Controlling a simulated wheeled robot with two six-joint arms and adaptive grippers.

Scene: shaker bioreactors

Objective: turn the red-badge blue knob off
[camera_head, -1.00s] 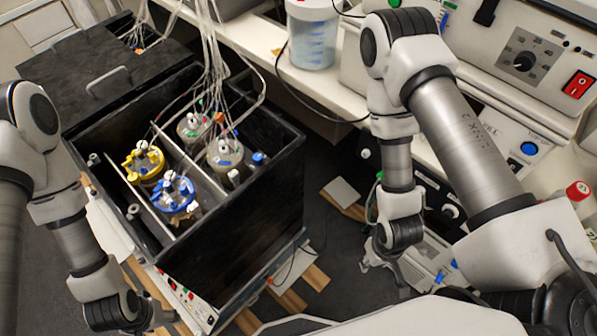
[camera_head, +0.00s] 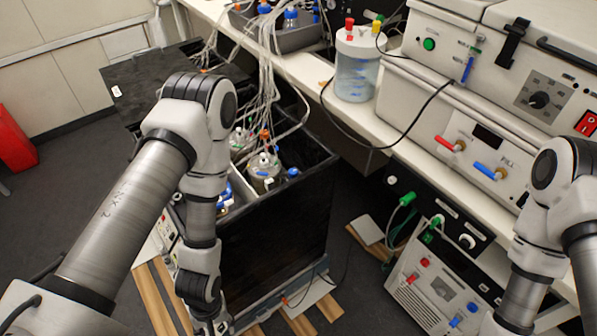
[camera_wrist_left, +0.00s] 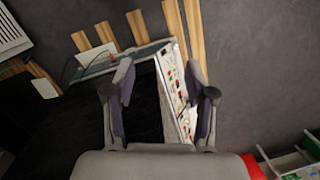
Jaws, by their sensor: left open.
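I cannot tell which part is the red-badge blue knob. In the head view, a white bench unit (camera_head: 470,120) has a red handle (camera_head: 450,144) and a blue handle (camera_head: 488,171). A lower white box (camera_head: 440,285) has small red and blue fittings. The shaker's control panel (camera_wrist_left: 183,95) shows in the left wrist view with small red and green parts. My left gripper (camera_wrist_left: 163,84) is open and empty, its fingers on either side of that panel in the picture; contact cannot be judged. My right arm enters at right; its gripper is outside the frame.
The black shaker box (camera_head: 275,235) with bottles and tubing stands behind my left arm. Wooden slats (camera_head: 160,300) lie under it. A clear jar (camera_head: 356,65) stands on the white bench. Dark floor (camera_head: 80,170) is free at the left.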

